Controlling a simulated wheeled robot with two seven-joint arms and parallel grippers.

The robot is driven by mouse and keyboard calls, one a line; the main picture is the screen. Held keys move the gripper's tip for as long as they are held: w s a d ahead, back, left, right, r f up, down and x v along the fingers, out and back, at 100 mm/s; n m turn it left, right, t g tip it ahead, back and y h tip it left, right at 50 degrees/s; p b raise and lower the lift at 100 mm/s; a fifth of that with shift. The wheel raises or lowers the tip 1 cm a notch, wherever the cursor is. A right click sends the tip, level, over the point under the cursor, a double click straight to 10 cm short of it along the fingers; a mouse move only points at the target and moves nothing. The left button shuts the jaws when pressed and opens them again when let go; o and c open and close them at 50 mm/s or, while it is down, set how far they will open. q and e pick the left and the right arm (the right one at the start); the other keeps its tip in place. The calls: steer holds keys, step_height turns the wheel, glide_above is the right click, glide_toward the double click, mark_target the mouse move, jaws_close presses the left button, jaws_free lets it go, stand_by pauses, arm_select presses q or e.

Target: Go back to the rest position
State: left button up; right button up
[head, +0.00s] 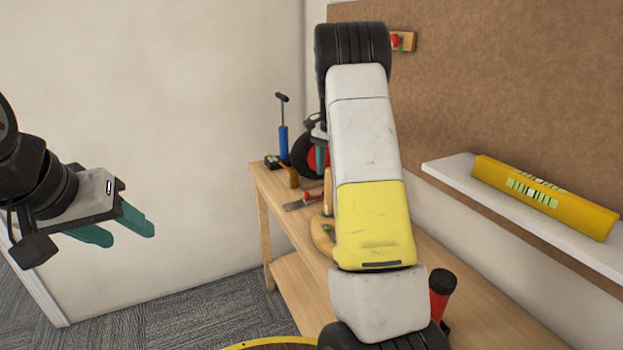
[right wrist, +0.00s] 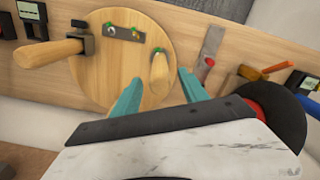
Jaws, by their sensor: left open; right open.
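My left gripper (head: 122,228) is at the left of the head view, in front of the bare wall. Its teal fingers are apart and empty. My right arm reaches forward over the workbench (head: 300,272) in the middle of the head view and hides much of the bench top. My right gripper is mostly hidden behind that arm in the head view. In the right wrist view my right gripper (right wrist: 155,95) has its teal fingers apart with nothing held between them. Beyond the fingers is a round wooden board (right wrist: 120,85) with a wooden-handled piece (right wrist: 159,70) on it.
The carpet (head: 180,315) at lower left is clear.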

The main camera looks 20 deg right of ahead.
steer(key=shift+r, duration=1)
